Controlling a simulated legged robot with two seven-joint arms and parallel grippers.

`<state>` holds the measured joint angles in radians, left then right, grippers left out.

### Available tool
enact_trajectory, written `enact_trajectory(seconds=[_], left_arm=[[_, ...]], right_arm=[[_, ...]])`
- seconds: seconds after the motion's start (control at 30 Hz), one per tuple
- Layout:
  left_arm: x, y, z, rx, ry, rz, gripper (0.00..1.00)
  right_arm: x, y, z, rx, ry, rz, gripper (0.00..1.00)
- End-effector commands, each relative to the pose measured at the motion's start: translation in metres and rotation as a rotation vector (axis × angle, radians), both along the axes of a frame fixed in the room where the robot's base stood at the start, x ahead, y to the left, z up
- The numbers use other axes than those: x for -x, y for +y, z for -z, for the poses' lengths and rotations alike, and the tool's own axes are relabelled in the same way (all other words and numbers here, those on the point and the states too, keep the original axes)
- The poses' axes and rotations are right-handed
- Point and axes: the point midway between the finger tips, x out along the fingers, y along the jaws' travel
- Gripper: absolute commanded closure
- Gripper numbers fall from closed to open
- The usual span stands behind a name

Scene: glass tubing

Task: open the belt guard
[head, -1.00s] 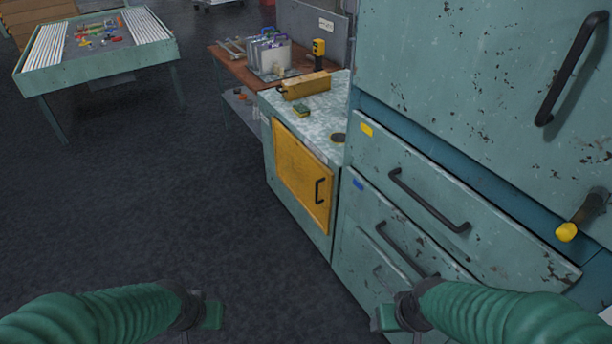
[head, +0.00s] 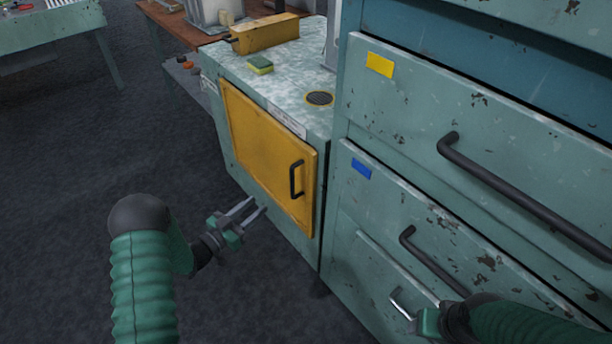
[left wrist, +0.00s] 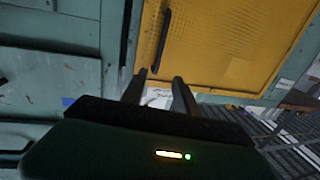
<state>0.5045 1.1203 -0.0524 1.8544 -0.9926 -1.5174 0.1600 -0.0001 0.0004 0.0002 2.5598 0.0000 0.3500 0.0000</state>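The belt guard is a yellow panel door (head: 262,150) on the front of the low green cabinet, with a black bar handle (head: 296,179) near its right edge. It looks closed. My left gripper (head: 258,206) is in front of the door's lower part, left of and below the handle. Its two grey fingers are apart with nothing between them. In the left wrist view, the fingers (left wrist: 160,78) point toward the yellow door (left wrist: 235,40), with the handle (left wrist: 162,40) just past their tips and not touching. My right gripper (head: 425,320) is at the lower right by the drawers, its fingers unclear.
Green drawers (head: 400,110) with black handles stand directly right of the door. The dark floor (head: 100,150) to the left is clear.

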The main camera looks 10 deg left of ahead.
Motion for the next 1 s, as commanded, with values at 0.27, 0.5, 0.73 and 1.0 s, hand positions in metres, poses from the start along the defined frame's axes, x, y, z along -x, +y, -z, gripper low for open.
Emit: enact_trajectory(seconds=[0.27,0.5,0.73,1.0], left_arm=[[-0.039,-0.019,0.004,0.005,-0.004,0.007,0.64],[-0.097,-0.047,0.005,0.004,-0.004,0.005,0.64],[-0.139,-0.068,0.004,0.004,-0.001,0.004,0.64],[-0.152,-0.074,0.002,0.006,0.001,0.002,0.64]], right_arm=[[0.000,0.000,0.010,0.000,0.000,0.001,0.37],[0.000,0.000,0.024,0.000,0.000,0.000,0.37],[0.000,0.000,0.036,0.000,0.000,0.000,0.37],[0.000,0.000,0.037,0.000,0.000,0.000,0.37]])
